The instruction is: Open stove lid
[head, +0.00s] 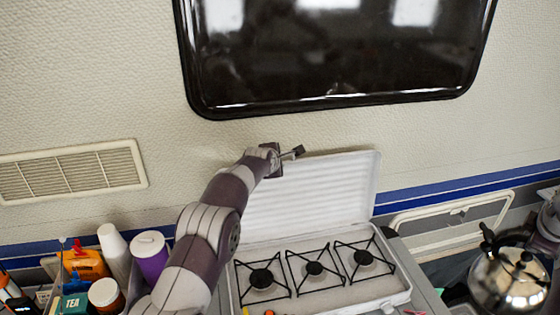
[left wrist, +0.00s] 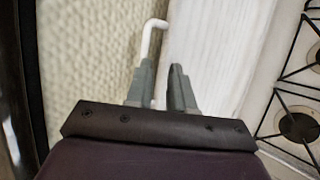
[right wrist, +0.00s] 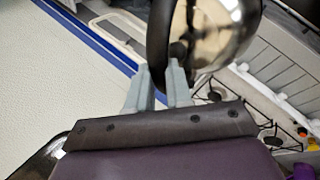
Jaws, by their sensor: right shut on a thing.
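The white ribbed stove lid (head: 310,190) stands raised behind the stove (head: 350,297), leaning near the wall, with the burners uncovered. My left gripper (head: 292,153) is at the lid's upper left edge. In the left wrist view its fingers (left wrist: 160,85) are a little apart, beside the lid's white face (left wrist: 215,50). A thin white bent rod (left wrist: 150,35) shows at the fingers; I cannot tell if they touch it. My right gripper (right wrist: 158,85) is shut on the black handle of a shiny metal kettle (right wrist: 215,30). The kettle (head: 508,280) also shows at the right in the head view.
A window (head: 330,60) is above the lid. To the left of the stove are a purple container (head: 150,258), white cups (head: 113,248), a jar (head: 105,294) and a teal tea box (head: 72,304). The burner grates (head: 313,268) are clear.

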